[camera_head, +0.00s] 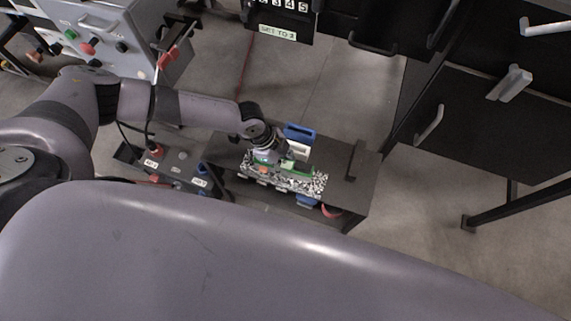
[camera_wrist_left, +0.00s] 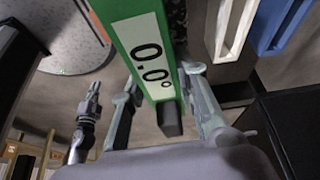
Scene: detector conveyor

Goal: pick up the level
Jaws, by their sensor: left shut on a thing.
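The level is a green bar with a white display reading 0.0° in the left wrist view (camera_wrist_left: 150,48). In the head view its green body (camera_head: 298,168) shows over the black-and-white speckled surface of the small dark table. My left gripper (camera_head: 277,162) is shut on the level, with one finger on each side of it in the left wrist view (camera_wrist_left: 165,105). Whether the level is clear of what is below it, I cannot tell.
A blue holder (camera_head: 300,132) and a white one (camera_head: 298,150) stand close behind the level. A dark box with labels (camera_head: 165,165) is to the left. The right end of the dark table (camera_head: 362,185) is mostly bare. Black cabinets (camera_head: 460,120) stand to the right.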

